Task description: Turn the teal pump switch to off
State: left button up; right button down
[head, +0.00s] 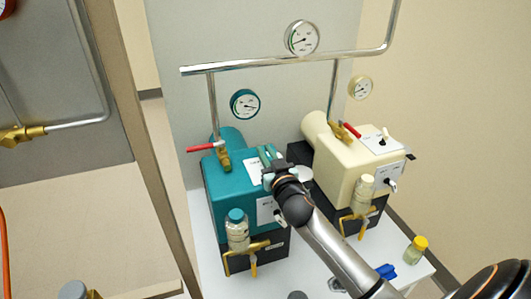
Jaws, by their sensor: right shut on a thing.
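The teal pump (226,193) stands on the white table, left of a cream pump. My right gripper (267,158) is at the right side of its top, over the white label plate (254,172). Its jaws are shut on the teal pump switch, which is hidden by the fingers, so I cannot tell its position. My right arm comes in from the lower right and covers part of the teal pump's right side. My left gripper is not in view.
The cream pump (345,160) stands close on the right, with toggle switches and a red-handled valve. A red-handled valve (207,147) rises from the teal pump. A jar (416,250) and a blue item (386,271) are on the table (213,263). Pipes and gauges are behind.

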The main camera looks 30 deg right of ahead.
dwell(0.3)
jog(key=n+y+p, duration=0.2)
jog(key=y, duration=0.1)
jog(key=shift+a+r+t+p, duration=0.2)
jog(key=shift+t+p, duration=0.1)
jog(key=shift+p, duration=0.1)
jog(key=n+y+p, duration=0.1)
jog(key=n+y, duration=0.1)
jog(key=y, duration=0.1)
jog(key=shift+a+p, duration=0.25)
jog(key=shift+p, duration=0.15)
jog(key=shift+a+f+n+y+p, duration=0.1)
jog(key=shift+a+n+y+p, duration=0.1)
jog(key=shift+n+y, duration=0.5)
jog(key=shift+a+f+n+y+p, duration=0.15)
jog(key=shift+n+y, duration=0.25)
jog(key=shift+y, duration=0.6)
jog(key=shift+r+g, duration=0.1)
jog(key=shift+g, duration=0.3)
jog(key=c, duration=0.9)
grip_release()
jog(key=shift+v, duration=6.3)
jog(key=shift+d, duration=0.1)
